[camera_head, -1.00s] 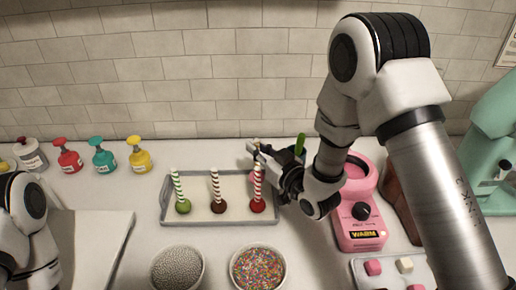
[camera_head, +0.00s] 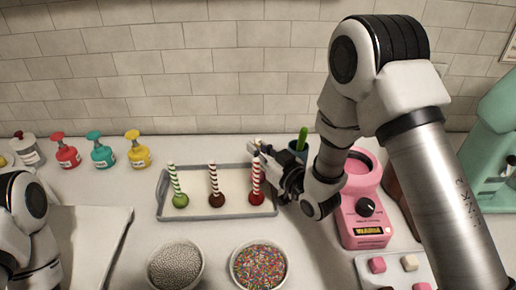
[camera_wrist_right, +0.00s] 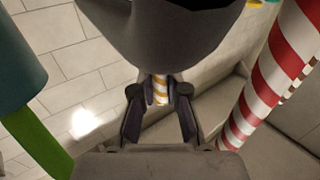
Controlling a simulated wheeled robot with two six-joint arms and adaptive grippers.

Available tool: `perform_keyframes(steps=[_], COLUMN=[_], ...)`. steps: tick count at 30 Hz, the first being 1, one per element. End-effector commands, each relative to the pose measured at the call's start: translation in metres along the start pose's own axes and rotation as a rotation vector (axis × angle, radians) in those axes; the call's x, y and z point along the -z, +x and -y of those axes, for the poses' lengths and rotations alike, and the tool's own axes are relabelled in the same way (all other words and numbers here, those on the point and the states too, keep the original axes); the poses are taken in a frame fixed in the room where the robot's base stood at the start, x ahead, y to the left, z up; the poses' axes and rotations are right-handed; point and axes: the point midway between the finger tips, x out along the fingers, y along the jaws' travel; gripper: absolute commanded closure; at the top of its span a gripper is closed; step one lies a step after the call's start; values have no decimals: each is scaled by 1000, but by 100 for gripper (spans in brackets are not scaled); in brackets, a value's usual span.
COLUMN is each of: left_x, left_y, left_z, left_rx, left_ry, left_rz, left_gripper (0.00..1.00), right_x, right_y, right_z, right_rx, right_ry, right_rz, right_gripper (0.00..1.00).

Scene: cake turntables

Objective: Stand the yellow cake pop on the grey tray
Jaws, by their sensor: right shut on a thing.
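My right gripper (camera_head: 262,158) is over the back right part of the grey tray (camera_head: 235,215). In the right wrist view its fingers (camera_wrist_right: 160,100) are shut around a yellow-and-white striped stick (camera_wrist_right: 160,88), that of the yellow cake pop. The pop's yellow ball is hidden, so I cannot tell whether it touches the tray. A red cake pop (camera_head: 256,197) stands just in front of the gripper; its red-striped stick (camera_wrist_right: 270,75) shows large in the wrist view. A brown pop (camera_head: 216,199) and a green pop (camera_head: 180,200) stand to its left. My left gripper is out of view.
A dark cup with a green-handled tool (camera_head: 302,138) and a pink warmer (camera_head: 362,215) are right of the tray. Bowls of silver beads (camera_head: 175,267) and coloured sprinkles (camera_head: 258,267) stand in front. Several bottles (camera_head: 103,155) stand back left.

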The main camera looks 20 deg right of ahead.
Motion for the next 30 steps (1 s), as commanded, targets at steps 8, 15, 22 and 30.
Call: perform_keyframes(steps=[8, 15, 22, 30], left_x=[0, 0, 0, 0], left_y=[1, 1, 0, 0], left_z=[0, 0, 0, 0], left_rx=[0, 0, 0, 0], left_ry=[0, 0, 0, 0], left_rz=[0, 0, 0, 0], left_gripper=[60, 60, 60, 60], right_x=[-8, -6, -5, -6], right_y=[-2, -1, -13, -65], right_z=[1, 1, 0, -1], right_rx=[1, 1, -2, -2], right_ry=[4, 3, 5, 8], right_rz=[21, 14, 14, 17], right_gripper=[77, 58, 58, 58])
